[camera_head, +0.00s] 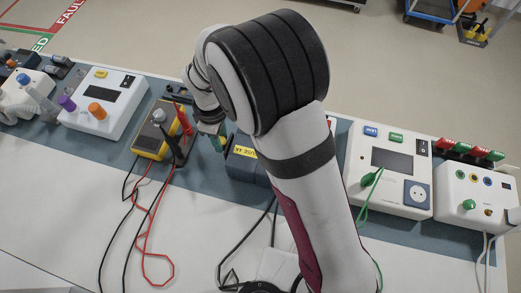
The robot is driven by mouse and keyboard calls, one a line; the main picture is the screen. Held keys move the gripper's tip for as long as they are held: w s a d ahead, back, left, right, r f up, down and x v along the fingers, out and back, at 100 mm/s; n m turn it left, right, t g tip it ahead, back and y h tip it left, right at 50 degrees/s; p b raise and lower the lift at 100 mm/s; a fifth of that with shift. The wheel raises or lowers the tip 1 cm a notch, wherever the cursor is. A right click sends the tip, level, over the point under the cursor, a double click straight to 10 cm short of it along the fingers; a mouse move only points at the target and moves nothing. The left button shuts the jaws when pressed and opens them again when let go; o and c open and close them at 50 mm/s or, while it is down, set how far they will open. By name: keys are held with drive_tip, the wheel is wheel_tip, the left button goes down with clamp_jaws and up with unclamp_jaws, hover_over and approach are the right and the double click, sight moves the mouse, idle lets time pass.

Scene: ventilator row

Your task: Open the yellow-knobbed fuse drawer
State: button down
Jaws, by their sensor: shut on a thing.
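My gripper (214,136) is partly hidden by my own arm. It is low at the left end of a dark blue box (243,168) with a yellow label. A small yellow and green patch shows at its fingertips. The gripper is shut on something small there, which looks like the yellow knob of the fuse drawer. The knob's shape and the drawer itself are too hidden to make out. I cannot tell how far the drawer is out.
A yellow multimeter (150,134) with red and black probes and loose leads stands close to the left. A white device (104,104) with an orange knob is farther left. White units (388,170) stand to the right. The white table front (60,205) is mostly clear.

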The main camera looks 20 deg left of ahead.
drive_tip(key=shift+a, duration=3.4)
drive_tip(key=c, duration=0.7)
unclamp_jaws()
wheel_tip(320, 180, up, 6)
